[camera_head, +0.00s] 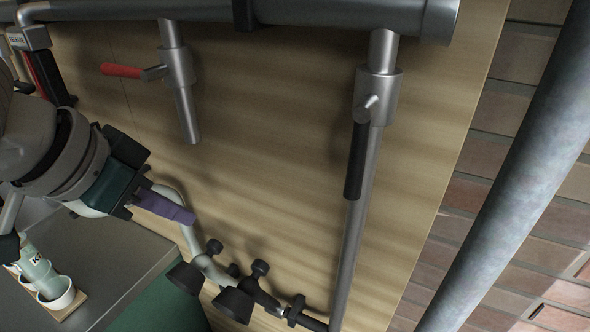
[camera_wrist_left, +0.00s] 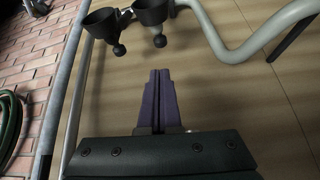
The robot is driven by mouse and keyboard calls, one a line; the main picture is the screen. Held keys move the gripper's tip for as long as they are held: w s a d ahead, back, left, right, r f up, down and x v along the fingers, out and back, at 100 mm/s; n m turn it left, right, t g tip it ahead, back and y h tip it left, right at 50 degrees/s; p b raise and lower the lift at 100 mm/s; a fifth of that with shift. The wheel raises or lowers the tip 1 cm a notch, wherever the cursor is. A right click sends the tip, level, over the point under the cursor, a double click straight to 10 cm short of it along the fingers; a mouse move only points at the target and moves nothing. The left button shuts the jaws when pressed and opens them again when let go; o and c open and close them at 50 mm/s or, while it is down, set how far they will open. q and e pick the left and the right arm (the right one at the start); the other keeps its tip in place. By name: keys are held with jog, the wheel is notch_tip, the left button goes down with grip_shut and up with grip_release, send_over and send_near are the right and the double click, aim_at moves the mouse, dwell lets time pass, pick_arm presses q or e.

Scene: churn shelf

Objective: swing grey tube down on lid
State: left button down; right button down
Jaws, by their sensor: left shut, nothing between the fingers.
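A pale grey bent tube (camera_head: 193,240) runs down beside the wooden panel, just right of my left gripper (camera_head: 190,216). In the left wrist view the tube (camera_wrist_left: 237,55) curves across the upper right. Black cups (camera_head: 234,305) with round knobs are at its lower end, and they also show at the top of the left wrist view (camera_wrist_left: 150,12). My left gripper has purple fingers, shut and empty; the fingers (camera_wrist_left: 160,75) point towards the panel in the wrist view, apart from the cups. I cannot make out a lid in either view. My right gripper is not in view.
A thick horizontal pipe (camera_head: 300,12) crosses the top. Two valves hang from it, one with a red handle (camera_head: 121,70), one with a black handle (camera_head: 355,160). Small cups (camera_head: 55,291) stand on a grey counter (camera_head: 125,262) at lower left. A large diagonal pipe (camera_head: 520,170) stands at right.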

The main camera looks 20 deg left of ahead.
aim_at(221, 245)
pick_arm(q)
jog(key=b+x, duration=0.1)
jog(key=x, duration=0.9)
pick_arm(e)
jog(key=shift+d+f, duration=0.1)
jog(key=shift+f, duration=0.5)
